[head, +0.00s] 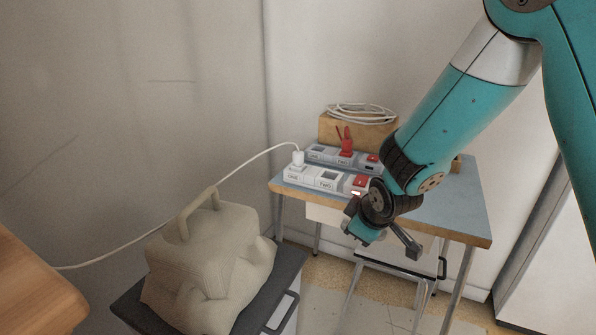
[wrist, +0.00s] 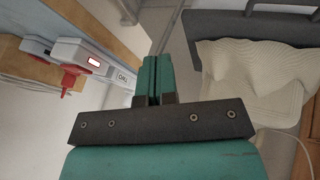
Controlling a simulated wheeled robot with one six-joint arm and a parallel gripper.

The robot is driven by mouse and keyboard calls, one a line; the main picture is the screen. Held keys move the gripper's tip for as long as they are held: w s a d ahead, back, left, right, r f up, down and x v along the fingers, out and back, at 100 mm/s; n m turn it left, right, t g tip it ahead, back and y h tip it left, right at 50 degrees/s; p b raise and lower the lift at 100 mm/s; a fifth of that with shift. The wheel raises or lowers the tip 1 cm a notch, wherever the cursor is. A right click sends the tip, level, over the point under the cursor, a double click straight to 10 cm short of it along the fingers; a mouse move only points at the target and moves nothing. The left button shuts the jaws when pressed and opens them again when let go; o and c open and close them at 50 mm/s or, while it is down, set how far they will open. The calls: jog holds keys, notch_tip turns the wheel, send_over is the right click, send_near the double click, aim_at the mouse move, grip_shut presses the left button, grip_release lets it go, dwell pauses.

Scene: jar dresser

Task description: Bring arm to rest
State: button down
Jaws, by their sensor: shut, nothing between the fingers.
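My arm is teal and reaches in from the upper right of the head view, bent down in front of a small blue-topped table (head: 450,205). My gripper (head: 362,234) hangs at its end, just in front of the table's near edge and apart from it. In the wrist view my gripper (wrist: 154,62) shows two teal fingers pressed together with nothing between them. Part of the table is hidden behind the arm.
A beige bag (head: 195,265) sits on a dark-topped stand at lower left. A wooden surface (head: 35,285) is at far left.

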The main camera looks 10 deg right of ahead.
jog(key=s+a+r+m+g+y, duration=0.1)
jog(key=s+a+r+g, duration=0.1)
jog(key=s+r, duration=0.55)
jog(key=s+a+r+m+g+y+p, duration=0.1)
jog(key=s+a+r+g+y, duration=0.2)
jog(key=s, duration=0.7)
jog(key=s+a+r+m+g, duration=0.1)
jog(key=s+a+r+g, duration=0.1)
jog(key=s+r, duration=0.55)
notch_tip(320, 180, up, 10)
jog(key=s+p, duration=0.1)
jog(key=p, duration=1)
jog(key=shift+a, duration=0.15)
jog(key=shift+f, duration=0.1)
